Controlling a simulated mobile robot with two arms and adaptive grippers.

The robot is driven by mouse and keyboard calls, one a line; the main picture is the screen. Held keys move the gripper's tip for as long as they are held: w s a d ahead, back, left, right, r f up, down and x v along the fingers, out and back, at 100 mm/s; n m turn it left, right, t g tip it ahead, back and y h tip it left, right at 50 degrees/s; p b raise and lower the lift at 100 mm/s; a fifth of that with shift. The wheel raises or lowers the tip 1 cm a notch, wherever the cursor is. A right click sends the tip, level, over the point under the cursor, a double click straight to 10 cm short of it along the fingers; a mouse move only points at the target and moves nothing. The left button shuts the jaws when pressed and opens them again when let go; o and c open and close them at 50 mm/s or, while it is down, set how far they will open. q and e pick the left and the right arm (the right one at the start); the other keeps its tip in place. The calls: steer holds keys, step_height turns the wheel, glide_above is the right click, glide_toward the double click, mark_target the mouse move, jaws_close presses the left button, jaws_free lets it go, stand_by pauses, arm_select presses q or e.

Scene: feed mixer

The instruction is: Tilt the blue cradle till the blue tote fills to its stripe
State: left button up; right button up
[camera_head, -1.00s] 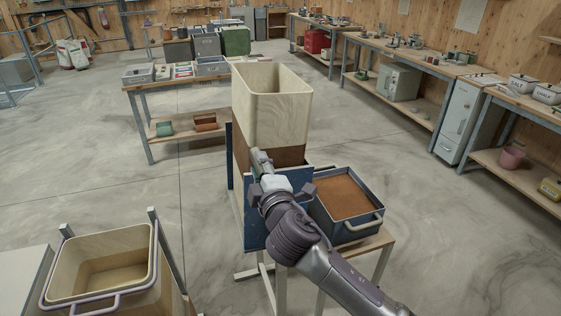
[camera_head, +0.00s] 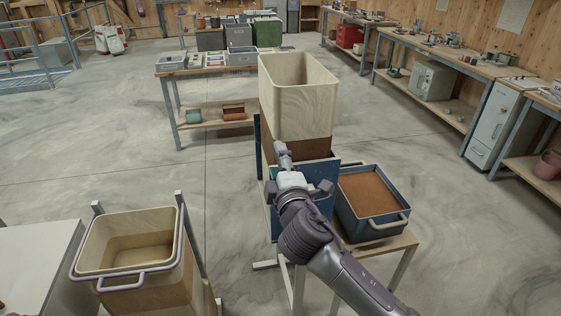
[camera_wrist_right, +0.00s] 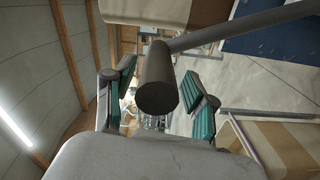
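The blue cradle (camera_head: 318,178) stands on a stand with a tall cream bin (camera_head: 308,105) upright in it. Brown feed shows through the bin's lower wall. The blue tote (camera_head: 344,213) sits right of the cradle, holding brown feed (camera_head: 370,193) below its rim; I cannot make out its stripe. My right gripper (camera_head: 297,187) is in front of the cradle at its grey handle (camera_head: 283,156). In the right wrist view, the handle's round end (camera_wrist_right: 157,82) lies between the spread teal-padded fingers (camera_wrist_right: 158,98), with gaps on both sides. My left gripper is not in view.
The tote rests on a wooden-topped stand (camera_head: 395,246). Another cream bin (camera_head: 135,240) with a purple rail stands at the lower left beside a pale table (camera_head: 35,262). Benches line the right wall. A table (camera_head: 205,78) stands behind. Open floor lies between.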

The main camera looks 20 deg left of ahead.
steer(key=shift+w+d, duration=0.1)
steer(key=shift+d, duration=0.15)
steer(key=v, duration=1.2)
